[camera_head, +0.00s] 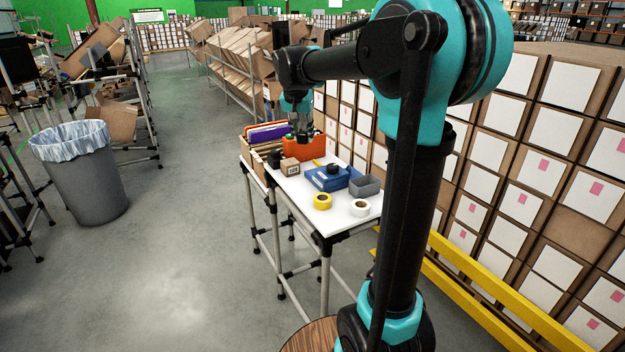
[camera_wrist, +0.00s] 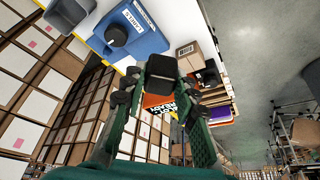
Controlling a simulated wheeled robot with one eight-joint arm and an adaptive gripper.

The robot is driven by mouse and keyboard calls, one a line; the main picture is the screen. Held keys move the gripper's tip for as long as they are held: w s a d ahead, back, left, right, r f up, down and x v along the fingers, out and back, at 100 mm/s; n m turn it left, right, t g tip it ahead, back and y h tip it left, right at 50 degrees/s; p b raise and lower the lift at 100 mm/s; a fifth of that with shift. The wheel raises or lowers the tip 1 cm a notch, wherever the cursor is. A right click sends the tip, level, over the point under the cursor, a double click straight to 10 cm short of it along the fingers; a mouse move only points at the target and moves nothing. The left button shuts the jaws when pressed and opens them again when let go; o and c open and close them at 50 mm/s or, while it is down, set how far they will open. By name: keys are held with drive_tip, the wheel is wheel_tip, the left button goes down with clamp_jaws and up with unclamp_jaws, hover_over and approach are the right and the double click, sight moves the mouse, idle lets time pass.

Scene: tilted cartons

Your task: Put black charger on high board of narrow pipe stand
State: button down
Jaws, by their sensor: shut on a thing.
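My gripper (camera_wrist: 160,88) is shut on the black charger (camera_wrist: 161,68), a dark block between the green fingers in the wrist view. In the head view my gripper (camera_head: 303,136) hangs over the far end of a pipe stand with a white board (camera_head: 292,187), in front of an orange bin (camera_head: 303,148). The charger is too small and dark to make out there. The white board is the stand's top; it also shows as a strip in the wrist view. I cannot tell the exact height of the charger above it.
The board bears a blue bin (camera_head: 331,178) with a black round thing, a grey bin (camera_head: 365,186), yellow tape (camera_head: 323,201), white tape (camera_head: 360,208) and a small carton (camera_head: 290,167). A carton wall and yellow rail (camera_head: 490,300) stand right. Open floor lies left, with a grey trash can (camera_head: 82,180).

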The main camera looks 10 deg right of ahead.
sight(305, 189)
wheel_tip(305, 189, down, 18)
idle(0.5)
drive_tip(key=shift+f, duration=0.1)
drive_tip(key=c, duration=1.2)
unclamp_jaws()
drive_tip(key=v, duration=1.2)
